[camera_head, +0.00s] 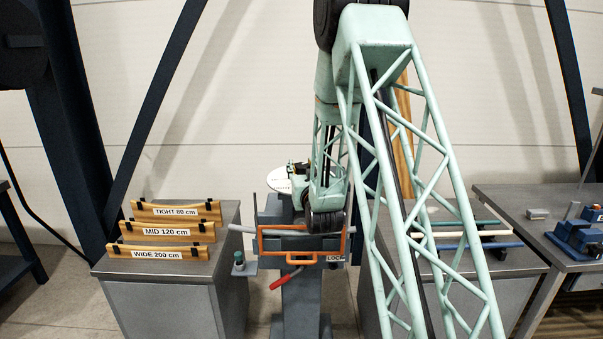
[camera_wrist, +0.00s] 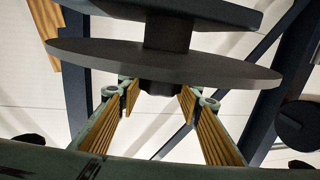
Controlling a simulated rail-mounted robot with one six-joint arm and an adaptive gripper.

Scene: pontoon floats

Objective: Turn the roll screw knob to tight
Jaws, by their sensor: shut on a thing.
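A pale round dial disc (camera_head: 278,181) with small lettering sits behind the orange-framed unit in the head view, partly hidden by my arm. My gripper (camera_head: 298,168) is small and mostly hidden over that disc's right side. In the wrist view, a grey disc (camera_wrist: 215,68) spans the picture, with a short dark knob (camera_wrist: 160,88) at its middle. The knob's contact faces and any setting mark are not readable.
An orange frame (camera_head: 302,261) with a red-handled lever (camera_head: 286,279) and a LOCK label (camera_head: 335,258) stands in front. Wooden gauges labelled TIGHT, MID and WIDE (camera_head: 155,254) lie on the left cabinet. Coloured bars (camera_head: 466,234) lie on the right cabinet.

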